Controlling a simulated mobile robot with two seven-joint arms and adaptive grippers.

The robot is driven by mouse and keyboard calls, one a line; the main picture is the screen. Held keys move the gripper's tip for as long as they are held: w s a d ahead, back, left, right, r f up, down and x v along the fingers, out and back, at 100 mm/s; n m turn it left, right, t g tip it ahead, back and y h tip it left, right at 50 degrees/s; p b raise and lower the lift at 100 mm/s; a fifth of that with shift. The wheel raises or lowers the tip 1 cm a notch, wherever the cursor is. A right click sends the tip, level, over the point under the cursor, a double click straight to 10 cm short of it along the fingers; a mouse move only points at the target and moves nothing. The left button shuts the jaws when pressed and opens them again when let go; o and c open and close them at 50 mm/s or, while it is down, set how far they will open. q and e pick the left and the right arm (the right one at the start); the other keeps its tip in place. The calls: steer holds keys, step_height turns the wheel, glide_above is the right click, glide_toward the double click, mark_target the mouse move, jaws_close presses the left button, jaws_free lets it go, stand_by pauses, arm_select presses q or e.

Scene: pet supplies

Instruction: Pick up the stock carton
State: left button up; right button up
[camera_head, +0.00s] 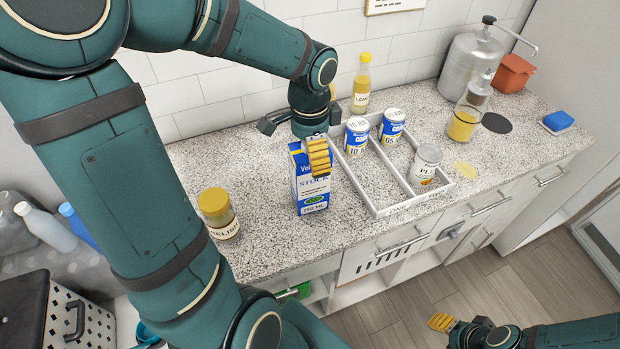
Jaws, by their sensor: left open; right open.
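The stock carton (311,194) is a blue and white box standing upright on the speckled counter, left of the white divided tray. My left gripper (318,155) is at the carton's upper part, with a yellow ribbed finger pad in front of its top right side. The other finger is mostly hidden, so I cannot tell whether the gripper touches the carton. The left gripper is open. My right gripper (442,322) is low at the bottom right, over the floor and away from the counter, open and empty.

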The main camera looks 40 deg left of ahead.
arm_select(q)
steer(key=c, duration=1.4)
steer(key=shift+r, duration=0.1)
steer(key=shift+r, duration=0.1)
